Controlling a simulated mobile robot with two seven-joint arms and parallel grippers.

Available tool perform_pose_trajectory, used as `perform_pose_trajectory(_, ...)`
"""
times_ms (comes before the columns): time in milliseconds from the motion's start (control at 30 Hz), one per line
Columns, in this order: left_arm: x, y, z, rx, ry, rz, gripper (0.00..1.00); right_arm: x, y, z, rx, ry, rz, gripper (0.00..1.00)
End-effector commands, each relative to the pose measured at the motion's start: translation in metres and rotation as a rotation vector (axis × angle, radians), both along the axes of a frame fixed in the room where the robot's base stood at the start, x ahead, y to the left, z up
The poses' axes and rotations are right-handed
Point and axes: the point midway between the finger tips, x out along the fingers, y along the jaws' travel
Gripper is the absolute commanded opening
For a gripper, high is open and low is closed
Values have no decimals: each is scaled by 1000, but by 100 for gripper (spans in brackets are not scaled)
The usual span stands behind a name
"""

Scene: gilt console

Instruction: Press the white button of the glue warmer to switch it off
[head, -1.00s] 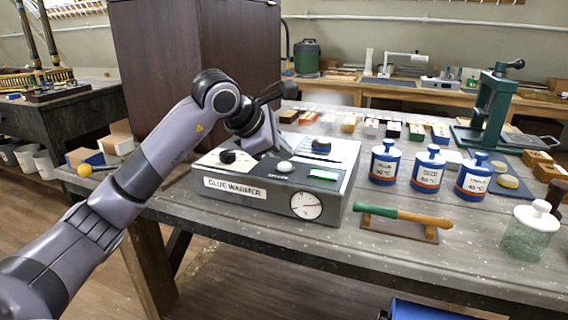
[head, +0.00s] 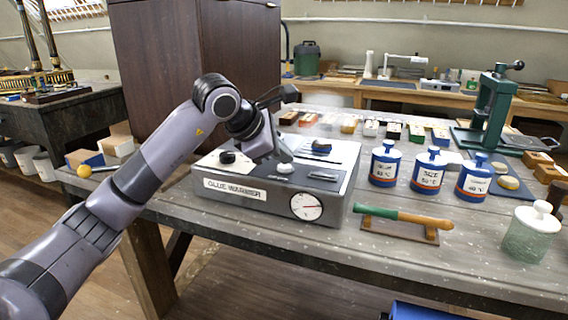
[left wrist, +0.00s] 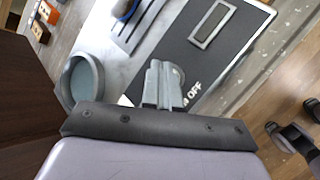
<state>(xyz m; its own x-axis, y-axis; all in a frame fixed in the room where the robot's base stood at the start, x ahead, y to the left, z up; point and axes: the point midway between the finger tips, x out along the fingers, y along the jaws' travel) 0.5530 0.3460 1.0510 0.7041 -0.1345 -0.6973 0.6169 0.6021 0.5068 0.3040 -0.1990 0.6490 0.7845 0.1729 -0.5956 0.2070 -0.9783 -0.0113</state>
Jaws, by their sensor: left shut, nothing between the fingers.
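The glue warmer (head: 272,207) is a grey box with a dark top panel at the front left of the bench. Its white button (head: 285,168) is on that panel, directly under the tip of my left gripper (head: 281,157). The small display (head: 323,175) on the panel is dark; it also shows grey and unlit in the left wrist view (left wrist: 213,24). In that view my left gripper (left wrist: 162,85) is shut and empty, its fingers covering most of the button (left wrist: 179,74). The fingertips appear to touch the button. My right gripper is out of view.
A dark wooden cabinet (head: 185,75) stands close behind my left arm. Several blue jars (head: 428,172) and a green-handled tool (head: 403,217) are to the right.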

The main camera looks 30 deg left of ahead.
Motion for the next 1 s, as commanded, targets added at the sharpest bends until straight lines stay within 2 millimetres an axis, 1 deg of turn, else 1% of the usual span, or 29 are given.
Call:
perform_pose_trajectory(33, 0, 0, 5, 0, 0, 0, 0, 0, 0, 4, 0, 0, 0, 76)
perform_pose_trajectory(200, 0, 0, 15, 0, -1, 1, 0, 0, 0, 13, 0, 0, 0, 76)
perform_pose_trajectory(533, 0, 0, 15, 0, -1, 1, 0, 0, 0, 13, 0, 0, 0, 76)
perform_pose_trajectory(633, 0, 0, 19, 0, -1, 1, 0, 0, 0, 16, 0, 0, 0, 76)
perform_pose_trajectory(1000, 0, 0, 55, 0, -1, 1, 0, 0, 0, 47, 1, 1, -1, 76)
